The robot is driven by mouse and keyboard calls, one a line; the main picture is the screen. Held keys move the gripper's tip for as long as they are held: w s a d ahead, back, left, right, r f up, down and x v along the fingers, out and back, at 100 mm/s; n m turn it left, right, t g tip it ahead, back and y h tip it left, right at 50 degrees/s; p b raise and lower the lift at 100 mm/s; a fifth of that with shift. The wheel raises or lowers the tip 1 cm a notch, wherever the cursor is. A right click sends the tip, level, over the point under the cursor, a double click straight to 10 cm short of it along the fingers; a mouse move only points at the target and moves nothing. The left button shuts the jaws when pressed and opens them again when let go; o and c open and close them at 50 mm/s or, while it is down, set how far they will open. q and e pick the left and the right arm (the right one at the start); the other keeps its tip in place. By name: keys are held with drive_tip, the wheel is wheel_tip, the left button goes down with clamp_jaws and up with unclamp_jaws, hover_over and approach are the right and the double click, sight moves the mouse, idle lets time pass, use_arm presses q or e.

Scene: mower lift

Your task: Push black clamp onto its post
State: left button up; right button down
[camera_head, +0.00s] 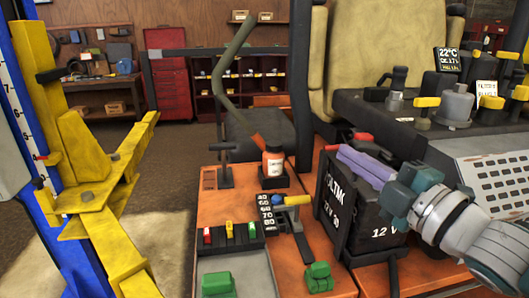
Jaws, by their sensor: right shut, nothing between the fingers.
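The black battery (343,215), marked VOLTAK and 12 V, stands right of centre on an orange deck. My right gripper (346,154) reaches in from the right, over the battery top. Its two long purple fingers lie together, shut and with nothing seen between them. They hide much of the battery top. My left gripper is not in view.
A tray with coloured pieces (230,236) and a green block (318,277) lie on the deck in front. A yellow lift arm (96,200) stands at left. A seat and controls (455,105) rise behind.

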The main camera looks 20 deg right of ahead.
drive_tip(key=shift+d+m, duration=0.25)
drive_tip(key=shift+m, duration=0.15)
drive_tip(key=d+m+b, duration=0.1)
drive_tip(key=m, duration=0.2)
drive_tip(key=d+m+t+h+b, duration=0.1)
drive_tip(key=m+b, duration=0.1)
drive_tip(key=m, duration=0.1)
drive_tip(key=s+d+m+t+h+b, duration=0.1)
drive_tip(key=d+m+b, duration=0.1)
drive_tip(key=m, duration=0.1)
drive_tip(key=shift+f, duration=0.2)
drive_tip(key=m+h, duration=0.1)
drive_tip(key=d+m+b, duration=0.1)
drive_tip(key=m, duration=0.1)
drive_tip(key=f+m+h, duration=0.1)
drive_tip(key=shift+s+d+m+t+h, duration=0.2)
drive_tip(key=shift+d+m+t+h, duration=0.1)
drive_tip(key=shift+m, duration=0.1)
drive_tip(key=m, duration=0.1)
drive_tip(key=m+h+b, duration=0.1)
drive_tip(key=m, duration=0.1)
drive_tip(key=d+f+m+h, duration=0.1)
drive_tip(key=m, duration=0.1)
drive_tip(key=shift+s+b, duration=0.15)
drive_tip(key=shift+b, duration=0.15)
drive_tip(key=shift+d+f, duration=0.1)
drive_tip(key=shift+f+m+h, duration=0.1)
drive_tip(key=shift+m+h, duration=0.2)
drive_tip(key=shift+m, duration=0.1)
